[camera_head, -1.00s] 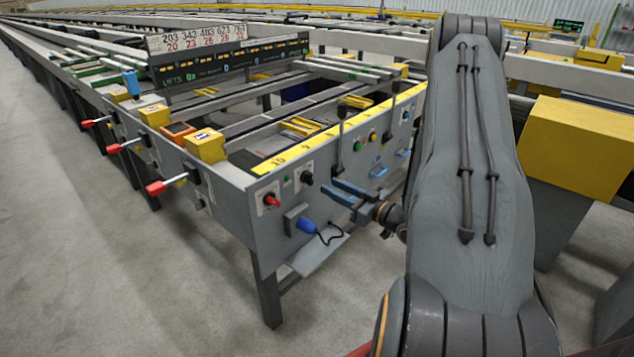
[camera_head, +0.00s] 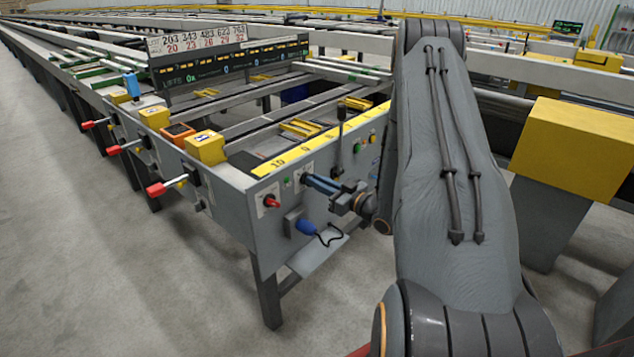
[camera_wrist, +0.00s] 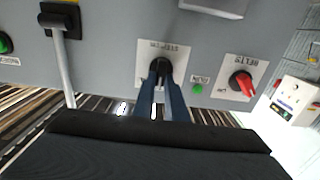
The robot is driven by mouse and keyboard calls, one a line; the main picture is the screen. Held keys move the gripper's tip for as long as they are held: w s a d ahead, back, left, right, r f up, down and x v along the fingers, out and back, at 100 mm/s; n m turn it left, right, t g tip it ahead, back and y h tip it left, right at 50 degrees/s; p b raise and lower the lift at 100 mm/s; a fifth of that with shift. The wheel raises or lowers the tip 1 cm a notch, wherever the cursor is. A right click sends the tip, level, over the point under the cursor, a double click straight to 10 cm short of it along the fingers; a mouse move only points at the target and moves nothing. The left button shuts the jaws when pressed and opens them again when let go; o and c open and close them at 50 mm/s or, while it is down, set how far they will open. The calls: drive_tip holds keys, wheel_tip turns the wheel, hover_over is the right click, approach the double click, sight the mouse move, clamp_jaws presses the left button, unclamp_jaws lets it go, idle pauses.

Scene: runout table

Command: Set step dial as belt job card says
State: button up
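The step dial, a black knob (camera_wrist: 161,66) on a white label plate, is on the grey panel in the wrist view. The plate's print appears upside down and is hard to read. My gripper (camera_wrist: 161,76) has its two blue fingers pointed at the knob, one to each side of it. The fingers are close together, and I cannot tell whether they press on it. In the head view my gripper (camera_head: 306,180) reaches the panel at this knob, mostly hiding it. The knob's pointer and setting are hidden. I cannot pick out a readable belt job card.
A red knob (camera_wrist: 240,82) and a green button (camera_wrist: 198,89) sit beside the dial. A blue plug (camera_head: 306,227) hangs below. A number board (camera_head: 196,40) and yellow boxes (camera_head: 206,149) stand on the table.

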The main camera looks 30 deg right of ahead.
drive_tip(key=shift+m, duration=0.3)
clamp_jaws()
drive_tip(key=m+p, duration=0.1)
drive_tip(key=m, duration=0.1)
drive_tip(key=m+p, duration=0.1)
drive_tip(key=m, duration=0.2)
drive_tip(key=m+p, duration=0.1)
drive_tip(key=m, duration=0.2)
drive_tip(key=shift+w+d+f, duration=0.1)
drive_tip(key=shift+w+d, duration=0.05)
drive_tip(key=shift+d, duration=0.25)
drive_tip(key=o, duration=0.7)
unclamp_jaws()
